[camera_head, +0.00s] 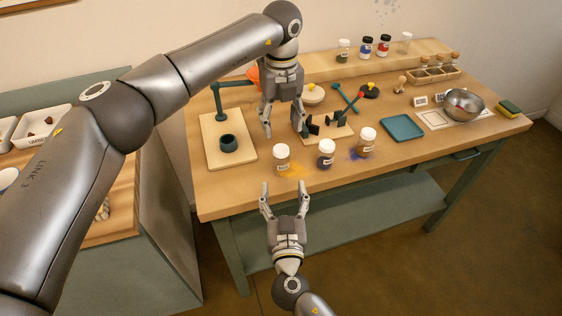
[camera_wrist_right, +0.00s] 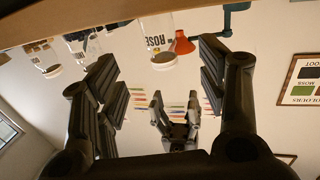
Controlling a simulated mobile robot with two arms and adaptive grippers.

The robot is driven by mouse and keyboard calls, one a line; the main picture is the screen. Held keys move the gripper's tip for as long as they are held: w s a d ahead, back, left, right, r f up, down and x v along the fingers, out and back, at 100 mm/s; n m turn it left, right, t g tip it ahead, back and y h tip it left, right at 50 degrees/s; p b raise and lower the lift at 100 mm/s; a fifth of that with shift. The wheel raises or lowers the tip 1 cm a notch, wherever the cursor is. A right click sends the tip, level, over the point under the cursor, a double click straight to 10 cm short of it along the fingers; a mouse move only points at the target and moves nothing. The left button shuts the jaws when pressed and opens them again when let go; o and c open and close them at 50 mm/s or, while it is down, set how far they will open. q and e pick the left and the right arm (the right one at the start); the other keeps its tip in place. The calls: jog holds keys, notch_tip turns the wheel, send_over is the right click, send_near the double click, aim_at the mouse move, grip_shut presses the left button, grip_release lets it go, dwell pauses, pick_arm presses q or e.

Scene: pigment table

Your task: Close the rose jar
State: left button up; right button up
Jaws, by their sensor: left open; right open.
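The rose jar (camera_head: 282,158), a small glass jar with a pale top, stands upright at the table's front left beside orange powder. Its ROSE label faces the right wrist view, where the jar (camera_wrist_right: 157,40) appears upside down. My left gripper (camera_head: 283,122) is open, pointing down just above and behind the jar. My right gripper (camera_head: 284,192) is open in front of the table edge, its fingers pointing toward the jar, apart from it. No separate rose lid can be made out.
A purple-powder jar (camera_head: 326,154) and another jar (camera_head: 367,142) stand to the right. A teal tray (camera_head: 402,128), metal bowl (camera_head: 463,105) and sponge (camera_head: 509,108) lie further right. A board with a teal stand (camera_head: 227,143) is at left. An orange funnel (camera_wrist_right: 182,43) shows near the jar.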

aim_at(281, 167)
jog(key=w, duration=1.1)
jog(key=shift+a, duration=0.3)
grip_shut()
